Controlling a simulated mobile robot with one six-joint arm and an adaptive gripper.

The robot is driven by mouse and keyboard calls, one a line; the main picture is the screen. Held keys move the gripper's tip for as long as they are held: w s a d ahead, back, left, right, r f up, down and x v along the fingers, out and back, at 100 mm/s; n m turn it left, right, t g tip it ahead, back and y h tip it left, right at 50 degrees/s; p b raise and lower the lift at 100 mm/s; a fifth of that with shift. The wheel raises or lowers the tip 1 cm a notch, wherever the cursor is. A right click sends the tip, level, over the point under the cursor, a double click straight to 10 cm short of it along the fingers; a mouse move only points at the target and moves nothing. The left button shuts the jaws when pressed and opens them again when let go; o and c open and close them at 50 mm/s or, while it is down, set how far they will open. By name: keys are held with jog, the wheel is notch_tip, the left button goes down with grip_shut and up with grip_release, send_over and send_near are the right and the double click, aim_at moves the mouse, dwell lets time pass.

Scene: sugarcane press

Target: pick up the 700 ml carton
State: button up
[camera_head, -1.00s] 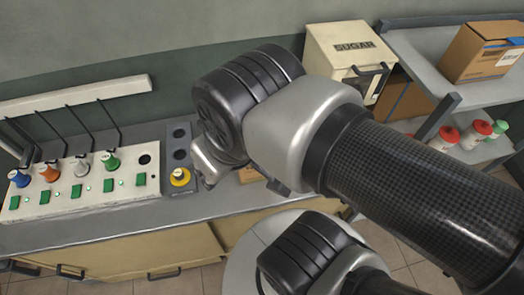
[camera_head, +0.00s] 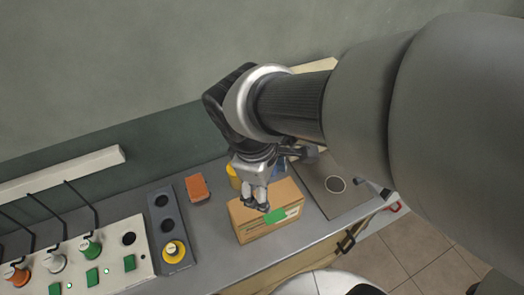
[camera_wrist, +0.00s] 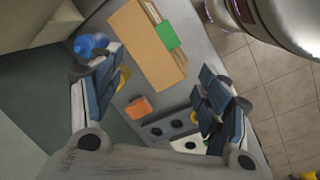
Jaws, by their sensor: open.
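A brown carton (camera_head: 258,226) with a green patch on its front top edge stands on the grey counter; I can read no volume on it. My gripper (camera_head: 257,200) points down and overlaps the carton's top in the head view, but I cannot tell the height gap. In the wrist view, the carton (camera_wrist: 140,45) lies up the picture, beyond the space between the two spread fingers of my gripper (camera_wrist: 155,90). The jaws are open and nothing is between them.
An orange block (camera_head: 197,187) and a partly hidden yellow item (camera_head: 233,174) are left of the carton. A blue object (camera_wrist: 90,45) is beside a finger in the wrist view. A grey plate (camera_head: 335,184) is at right, a control panel (camera_head: 75,262) at left.

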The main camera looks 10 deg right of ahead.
aim_at(244, 211)
jog(key=o, duration=0.5)
jog(key=w+a+f+n, duration=0.1)
jog(key=a+f+n, duration=0.1)
jog(key=a+n, duration=0.1)
jog(key=a+f+n+h, duration=0.1)
jog(key=a+f+n, duration=0.2)
jog(key=w+a+f+n+h, duration=0.1)
jog(key=a+f+n, duration=0.2)
jog(key=shift+w+a+p, duration=0.15)
jog(key=shift+w+p, duration=0.15)
jog(key=shift+p, duration=0.1)
jog(key=shift+o, duration=0.2)
jog(key=shift+h, duration=0.3)
jog(key=b+x, duration=0.2)
jog(key=x, duration=0.4)
jog(key=b+x, duration=0.3)
jog(key=x, duration=0.3)
jog(key=shift+s+a, duration=0.15)
jog(key=shift+a, duration=0.1)
jog(key=shift+w+b+x, duration=0.15)
jog(key=shift+b+x, duration=0.6)
jog(key=shift+x, duration=0.75)
jog(key=shift+w+b+x, duration=0.2)
jog(key=shift+b+x, duration=0.5)
jog(key=shift+x, duration=0.75)
